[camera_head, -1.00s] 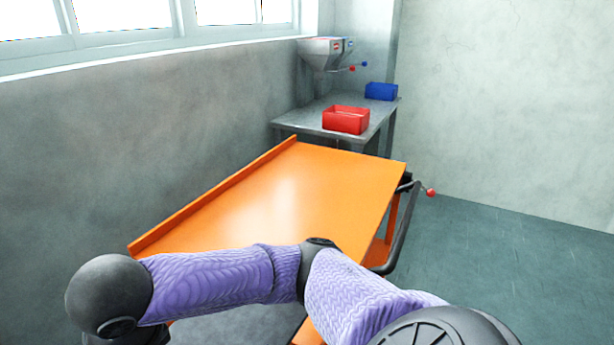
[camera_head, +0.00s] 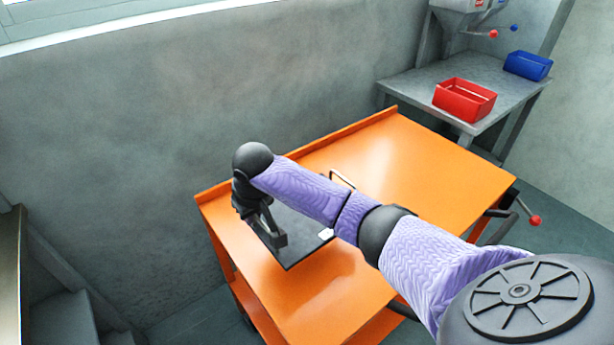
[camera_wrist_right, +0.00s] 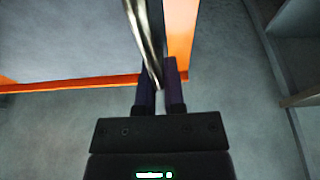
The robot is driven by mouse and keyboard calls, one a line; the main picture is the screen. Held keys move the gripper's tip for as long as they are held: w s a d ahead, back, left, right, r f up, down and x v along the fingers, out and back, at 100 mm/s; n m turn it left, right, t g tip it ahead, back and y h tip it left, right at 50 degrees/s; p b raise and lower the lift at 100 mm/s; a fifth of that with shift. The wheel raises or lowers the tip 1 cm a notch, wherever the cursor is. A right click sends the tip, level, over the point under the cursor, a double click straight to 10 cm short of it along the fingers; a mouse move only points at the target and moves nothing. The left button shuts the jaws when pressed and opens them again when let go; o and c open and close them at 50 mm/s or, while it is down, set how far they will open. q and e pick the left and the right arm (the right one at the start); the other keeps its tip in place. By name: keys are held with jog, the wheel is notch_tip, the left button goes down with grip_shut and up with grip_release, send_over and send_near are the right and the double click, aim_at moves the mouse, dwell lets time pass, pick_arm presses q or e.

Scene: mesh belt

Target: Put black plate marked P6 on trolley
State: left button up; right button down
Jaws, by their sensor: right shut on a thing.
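The black plate (camera_head: 298,246) shows in the head view over the near left part of the orange trolley (camera_head: 425,160). A small white label (camera_head: 326,234) lies at its right edge; I cannot read its marking. My right gripper (camera_head: 277,236) is shut on the plate's left side. I cannot tell whether the plate touches the trolley top. In the right wrist view, a shiny thin strip (camera_wrist_right: 146,45) runs to between the fingers of my right gripper (camera_wrist_right: 160,88). My arm hides part of the plate and trolley. My left gripper is not in view.
A grey metal table (camera_head: 430,80) with a red bin (camera_head: 465,100) and a blue bin (camera_head: 528,65) stands beyond the trolley. A grey wall (camera_head: 150,130) runs along the trolley's far side. The trolley's far right top is clear.

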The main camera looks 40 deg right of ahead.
aim_at(259, 221)
notch_tip(259, 221, down, 10)
jog(key=b, duration=0.3)
jog(key=shift+r+b, duration=0.2)
jog(key=shift+b, duration=0.2)
jog(key=shift+r, duration=0.1)
jog(key=c, duration=0.7)
grip_release()
jog(key=p+v, duration=0.6)
jog(key=v, duration=0.5)
jog(key=shift+r, duration=0.1)
jog(key=shift+s+r, duration=0.15)
jog(key=shift+r, duration=0.3)
